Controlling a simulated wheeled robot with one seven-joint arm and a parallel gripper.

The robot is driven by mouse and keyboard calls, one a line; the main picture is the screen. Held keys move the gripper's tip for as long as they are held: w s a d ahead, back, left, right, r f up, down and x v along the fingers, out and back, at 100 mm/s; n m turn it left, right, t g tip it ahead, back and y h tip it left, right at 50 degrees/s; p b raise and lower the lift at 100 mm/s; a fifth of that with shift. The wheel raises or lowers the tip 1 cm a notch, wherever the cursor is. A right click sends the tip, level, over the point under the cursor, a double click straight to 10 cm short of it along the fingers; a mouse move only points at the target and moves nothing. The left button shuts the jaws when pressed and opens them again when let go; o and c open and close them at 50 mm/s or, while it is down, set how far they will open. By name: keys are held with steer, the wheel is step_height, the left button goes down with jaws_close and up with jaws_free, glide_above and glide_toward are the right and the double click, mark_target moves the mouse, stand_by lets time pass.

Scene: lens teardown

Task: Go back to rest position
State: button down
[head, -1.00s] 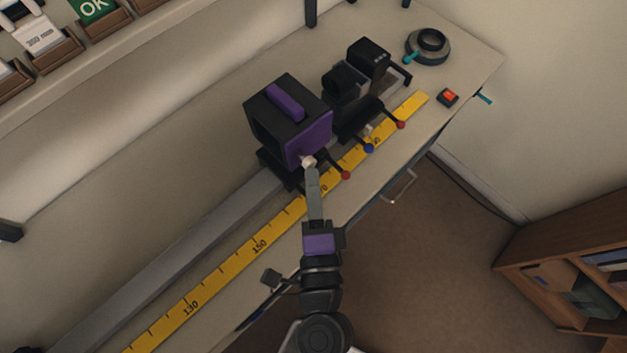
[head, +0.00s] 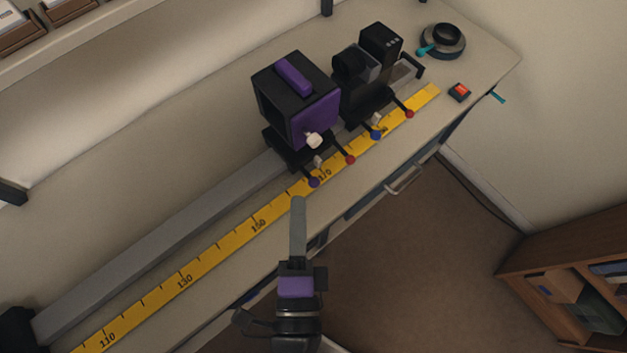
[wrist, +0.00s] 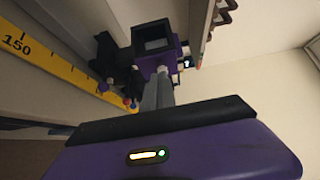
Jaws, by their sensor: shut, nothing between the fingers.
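My gripper (head: 298,202) is shut and empty in the head view, its grey fingers raised in front of the yellow ruler, apart from the bench devices. In the wrist view its fingers (wrist: 158,92) point toward a black and purple box. This box (head: 296,98) stands on the grey rail (head: 160,235), with a white knob (head: 313,140) on its purple face. The box also shows in the wrist view (wrist: 155,42).
The yellow ruler (head: 225,250) runs along the bench's front. Levers with purple, red and blue balls stick out over it. Black units (head: 380,45), a dark ring (head: 443,40) and a red switch (head: 459,92) lie farther right. A bookcase (head: 575,265) stands on the right.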

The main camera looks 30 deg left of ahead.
steer(key=shift+s+a, duration=0.1)
steer(key=shift+s, duration=0.8)
steer(key=d+r+n+t+h, duration=0.15)
steer(key=d+n+h, duration=0.35)
steer(key=d, duration=0.9)
steer(key=s+d+n+g+h, duration=0.1)
steer(key=s+d+n+h, duration=0.1)
steer(key=d, duration=0.7)
steer(key=s+d+n+g+h, duration=0.1)
steer(key=s+d+n, duration=0.3)
steer(key=d, duration=0.5)
steer(key=s+h, duration=0.1)
steer(key=s, duration=0.1)
steer(key=shift+s+f+n+h, duration=0.3)
steer(key=shift+s+f, duration=0.1)
